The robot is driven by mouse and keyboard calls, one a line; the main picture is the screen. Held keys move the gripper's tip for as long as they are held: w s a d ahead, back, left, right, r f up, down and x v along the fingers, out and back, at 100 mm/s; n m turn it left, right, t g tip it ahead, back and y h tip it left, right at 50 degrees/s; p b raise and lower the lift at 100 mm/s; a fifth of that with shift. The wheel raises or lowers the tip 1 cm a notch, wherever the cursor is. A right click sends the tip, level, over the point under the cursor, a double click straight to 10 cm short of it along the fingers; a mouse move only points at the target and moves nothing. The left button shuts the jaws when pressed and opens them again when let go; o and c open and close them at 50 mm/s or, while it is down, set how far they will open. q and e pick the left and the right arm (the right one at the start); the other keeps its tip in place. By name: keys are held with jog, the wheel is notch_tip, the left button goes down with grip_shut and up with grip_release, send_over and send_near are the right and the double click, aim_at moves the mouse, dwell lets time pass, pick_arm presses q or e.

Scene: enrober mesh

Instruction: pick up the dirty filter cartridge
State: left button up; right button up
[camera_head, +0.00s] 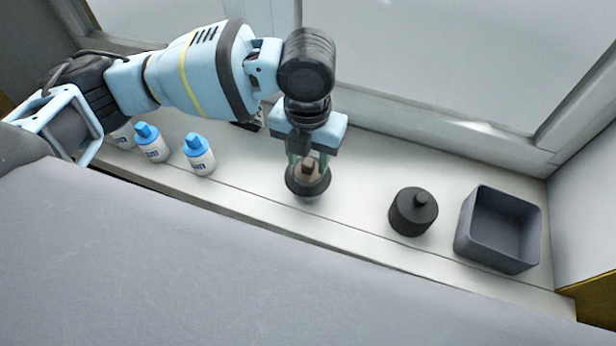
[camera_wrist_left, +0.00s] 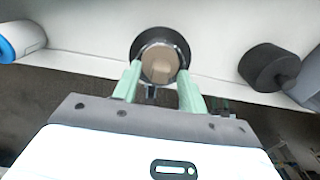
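The brown filter cartridge (camera_head: 309,170) stands in a dark round housing (camera_head: 306,190) on the pale ledge. In the left wrist view the cartridge shows as a brown disc (camera_wrist_left: 160,64) inside the dark ring of the housing. My left gripper (camera_head: 307,166) points down over the housing. Its two green fingers are apart, one on each side of the cartridge, and a gap seems to show between them and it. I cannot tell whether either finger touches the cartridge. My right gripper is in neither view.
A black knobbed lid (camera_head: 413,212) and an open, empty grey bin (camera_head: 470,240) stand to the right on the ledge. Several white bottles with blue caps (camera_head: 199,155) stand to the left. A window frame rises behind; a grey surface (camera_head: 200,270) lies in front.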

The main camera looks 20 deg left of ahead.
pick_arm(q)
grip_shut()
jog(key=shift+r, duration=0.1)
notch_tip(320, 180, up, 10)
dwell(0.6)
